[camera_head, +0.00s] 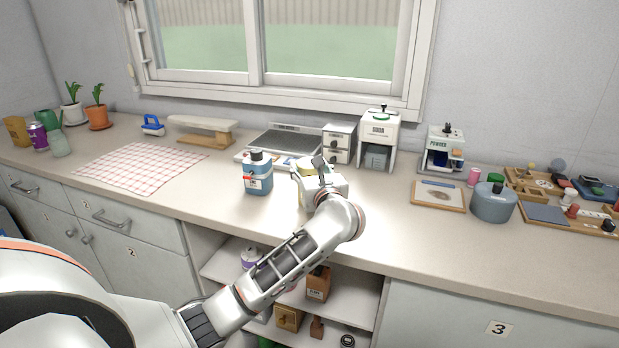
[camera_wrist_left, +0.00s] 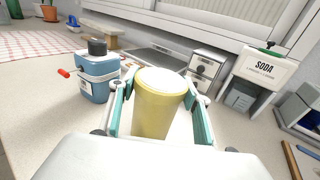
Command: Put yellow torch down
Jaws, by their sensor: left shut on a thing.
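The yellow torch (camera_wrist_left: 155,112) stands between the teal-padded fingers of my left gripper (camera_wrist_left: 159,95) in the left wrist view. It is a yellow cylinder with a pale round top. The gripper is shut on it. In the head view my left gripper (camera_head: 320,172) is over the counter (camera_head: 240,215), just right of a blue bottle. Only a little of the torch (camera_head: 302,168) shows there, behind the gripper. Its lower end is hidden, so I cannot tell whether it touches the counter. My right gripper is not in view.
The blue bottle (camera_head: 257,177) with a dark cap stands close on the left. Behind are small drawers (camera_head: 338,145) and a soda dispenser (camera_head: 378,138). A framed board (camera_head: 438,195) and a blue-grey pot (camera_head: 493,202) stand right. The counter's front strip is clear.

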